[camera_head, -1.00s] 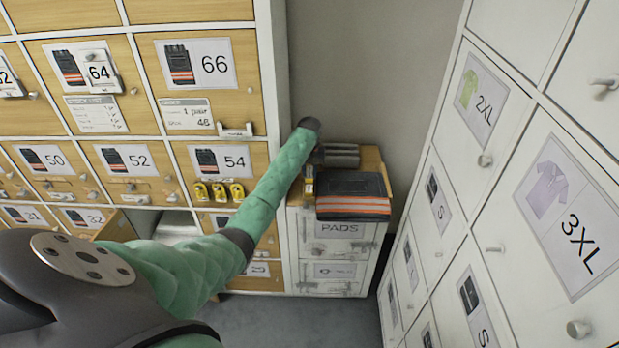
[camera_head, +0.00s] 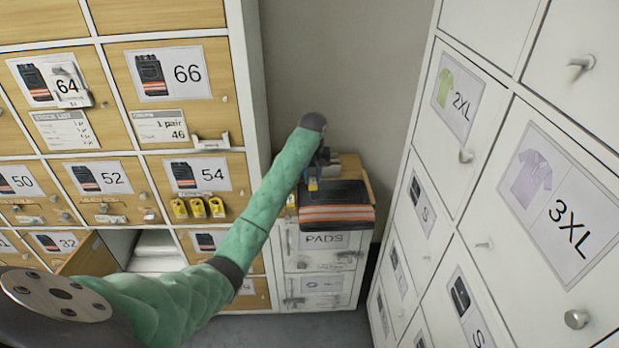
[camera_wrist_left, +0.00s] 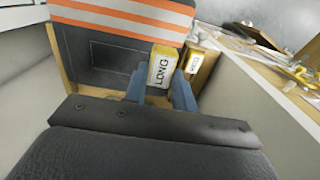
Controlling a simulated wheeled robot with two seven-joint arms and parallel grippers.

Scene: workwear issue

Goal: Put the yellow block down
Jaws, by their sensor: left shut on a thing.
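My left gripper (camera_head: 318,172) is over the top of the small PADS cabinet (camera_head: 284,238), beside the folded dark trousers (camera_head: 336,192) with orange and white stripes. In the left wrist view its blue fingers (camera_wrist_left: 160,88) are shut on a yellow block (camera_wrist_left: 162,68) with a white LONG label. The held block (camera_head: 312,184) also shows small in the head view. A second yellow block (camera_wrist_left: 198,66) is close to its right in the wrist view. I cannot tell whether the held block touches the cabinet top. My right gripper is not in view.
Several yellow tags (camera_head: 198,208) sit on the wooden drawer marked 54. The tall drawer cabinet (camera_head: 250,110) stands close on the left, white lockers (camera_head: 480,190) on the right. A drawer (camera_head: 88,258) is pulled open at lower left.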

